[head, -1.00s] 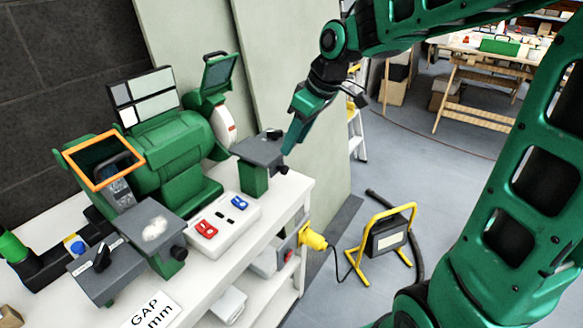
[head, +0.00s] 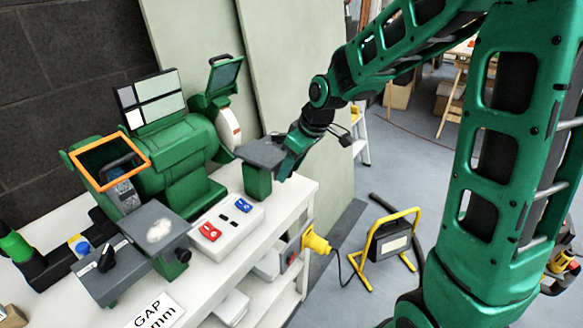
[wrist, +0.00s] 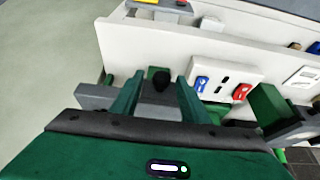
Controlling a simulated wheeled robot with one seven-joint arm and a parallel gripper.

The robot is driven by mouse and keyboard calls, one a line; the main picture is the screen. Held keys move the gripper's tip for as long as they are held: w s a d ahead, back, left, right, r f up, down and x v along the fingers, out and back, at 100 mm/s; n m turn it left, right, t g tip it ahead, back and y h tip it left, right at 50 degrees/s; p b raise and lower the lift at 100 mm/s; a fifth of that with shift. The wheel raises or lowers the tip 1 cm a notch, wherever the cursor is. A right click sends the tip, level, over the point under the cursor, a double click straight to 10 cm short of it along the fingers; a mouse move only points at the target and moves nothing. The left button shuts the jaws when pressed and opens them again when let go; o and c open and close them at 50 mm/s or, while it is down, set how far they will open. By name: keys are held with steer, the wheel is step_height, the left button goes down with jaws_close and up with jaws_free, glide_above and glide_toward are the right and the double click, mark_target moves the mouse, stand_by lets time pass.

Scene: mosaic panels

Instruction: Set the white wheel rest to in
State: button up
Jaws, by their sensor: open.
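The white wheel (head: 229,128) is at the right end of the green grinder (head: 175,150) in the head view. Its rest has a grey plate (head: 262,152) on a green post (head: 257,181) beside the wheel, near the bench's right end. My gripper (head: 284,172) is at the right side of this rest, pointing down. In the wrist view my gripper (wrist: 159,80) is open, with a black knob (wrist: 161,82) between its two green fingers. I cannot tell whether they touch it. The knob is hidden behind my gripper in the head view.
A second rest (head: 158,228) with a black side knob (head: 183,255) stands at the grinder's left end. A white switch box (head: 228,222) with red and blue switches is between the rests. A yellow-framed lamp (head: 388,248) stands on the floor, right of the bench.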

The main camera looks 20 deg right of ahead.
jaws_close()
steer(key=shift+w+a+r, duration=0.1)
steer(key=shift+w+a, duration=0.55)
steer(key=shift+w, duration=0.35)
jaws_free()
steer(key=shift+a, duration=0.1)
steer(key=v, duration=1)
steer(key=shift+r, duration=0.25)
steer(key=shift+s, duration=0.15)
